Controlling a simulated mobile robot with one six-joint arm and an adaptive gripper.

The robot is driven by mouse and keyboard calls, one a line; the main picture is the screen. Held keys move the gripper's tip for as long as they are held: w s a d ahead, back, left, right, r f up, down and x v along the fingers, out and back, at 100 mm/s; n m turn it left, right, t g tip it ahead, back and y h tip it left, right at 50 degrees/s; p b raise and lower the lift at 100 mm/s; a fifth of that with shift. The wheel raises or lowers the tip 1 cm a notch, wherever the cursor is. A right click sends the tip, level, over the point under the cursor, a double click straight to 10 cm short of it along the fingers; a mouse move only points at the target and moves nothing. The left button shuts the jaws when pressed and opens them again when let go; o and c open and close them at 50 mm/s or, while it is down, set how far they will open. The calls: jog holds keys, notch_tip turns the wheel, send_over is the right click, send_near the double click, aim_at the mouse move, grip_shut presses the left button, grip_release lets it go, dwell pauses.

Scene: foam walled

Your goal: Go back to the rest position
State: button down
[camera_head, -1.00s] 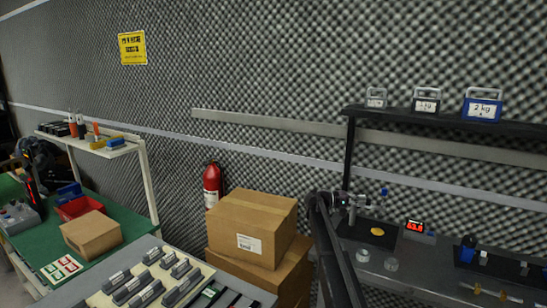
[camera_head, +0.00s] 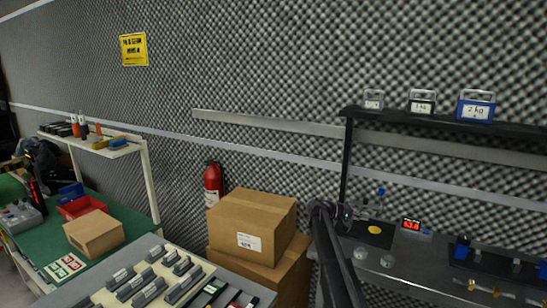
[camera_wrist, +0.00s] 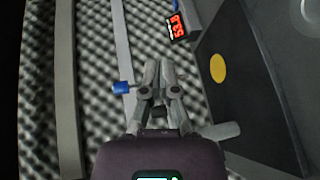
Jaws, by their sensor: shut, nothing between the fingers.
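My gripper shows in the wrist view (camera_wrist: 160,72) with its two grey fingers together and nothing between them. In the head view my dark arm rises from the bottom edge, and the gripper is mostly hidden behind its upper end, above the grey bench (camera_head: 415,262). In the wrist view, a black plate with a yellow disc (camera_wrist: 217,68) lies to the right of the fingers, apart from them. The disc also shows in the head view (camera_head: 375,230).
A red digital display (camera_head: 411,224) stands behind the bench's plate. Two glass jars (camera_head: 387,261) sit in front. A shelf (camera_head: 450,122) with labelled weights hangs above. Cardboard boxes (camera_head: 250,222) are stacked left of my arm. A small blue piece (camera_wrist: 122,87) shows left of the fingers.

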jog(key=s+f+y, duration=0.1)
jog(key=s, duration=0.2)
jog(key=s+a+f+y+p, duration=0.1)
jog(key=s, duration=0.3)
jog(key=s+a+f+y, duration=0.1)
jog(key=s+f+y, duration=0.1)
jog(key=s, duration=0.1)
jog(key=shift+s+p, duration=0.3)
jog(key=shift+p, duration=0.1)
jog(key=s+a+f+y+p, duration=0.2)
jog(key=s+a+y, duration=0.3)
jog(key=s, duration=0.7)
jog(key=s+a+f+y+p, duration=0.2)
jog(key=s+a+y, duration=0.4)
jog(key=s+a, duration=0.3)
jog(key=s, duration=0.4)
jog(key=shift+s+a+y+p, duration=0.3)
jog(key=shift+s, duration=0.1)
